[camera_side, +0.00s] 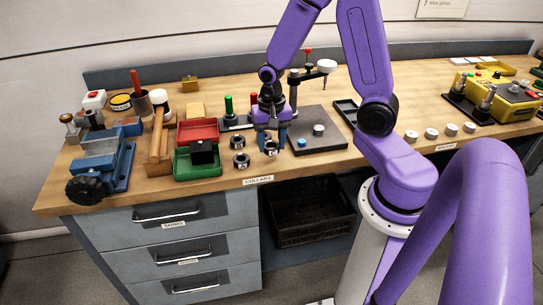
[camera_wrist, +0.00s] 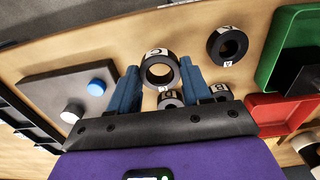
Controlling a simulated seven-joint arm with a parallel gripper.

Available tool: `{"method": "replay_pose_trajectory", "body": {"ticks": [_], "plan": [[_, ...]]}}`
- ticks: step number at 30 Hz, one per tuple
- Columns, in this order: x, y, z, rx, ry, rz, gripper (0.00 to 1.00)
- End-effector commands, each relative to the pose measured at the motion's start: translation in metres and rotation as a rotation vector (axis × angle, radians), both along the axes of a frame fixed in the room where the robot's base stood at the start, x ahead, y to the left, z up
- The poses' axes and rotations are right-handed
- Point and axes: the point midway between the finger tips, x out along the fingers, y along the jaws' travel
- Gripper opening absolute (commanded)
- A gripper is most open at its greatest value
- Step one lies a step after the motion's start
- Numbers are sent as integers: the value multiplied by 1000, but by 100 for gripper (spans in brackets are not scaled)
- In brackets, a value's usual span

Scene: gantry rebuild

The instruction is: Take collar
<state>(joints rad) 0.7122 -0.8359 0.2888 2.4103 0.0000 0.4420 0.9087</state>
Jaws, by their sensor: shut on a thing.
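My gripper (camera_side: 272,141) is low over the bench with its two blue fingers pointing down. In the wrist view, the dark collar marked C (camera_wrist: 174,61) sits between the fingers, and they are shut on it. It also shows between the fingertips in the side view (camera_side: 271,151); I cannot tell whether it touches the bench. The collar marked A (camera_wrist: 214,46) lies apart from the gripper. Two more collars, seemingly marked D (camera_wrist: 170,104) and B (camera_wrist: 221,97), are partly hidden behind my gripper in the wrist view.
A red tray (camera_side: 198,123) and a green tray (camera_side: 183,165) with a black block (camera_side: 202,152) stand left of the collars. A dark plate (camera_side: 325,143) with white and blue knobs is close on the right. A blue vise (camera_side: 100,165) is at far left.

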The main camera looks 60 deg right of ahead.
Motion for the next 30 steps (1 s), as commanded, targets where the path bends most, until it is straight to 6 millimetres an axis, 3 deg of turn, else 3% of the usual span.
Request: {"method": "replay_pose_trajectory", "body": {"ticks": [15, 30], "plan": [[1, 0, 44, 1, -4, -1, 12], [7, 2, 51, 1, -2, -2, 12]]}}
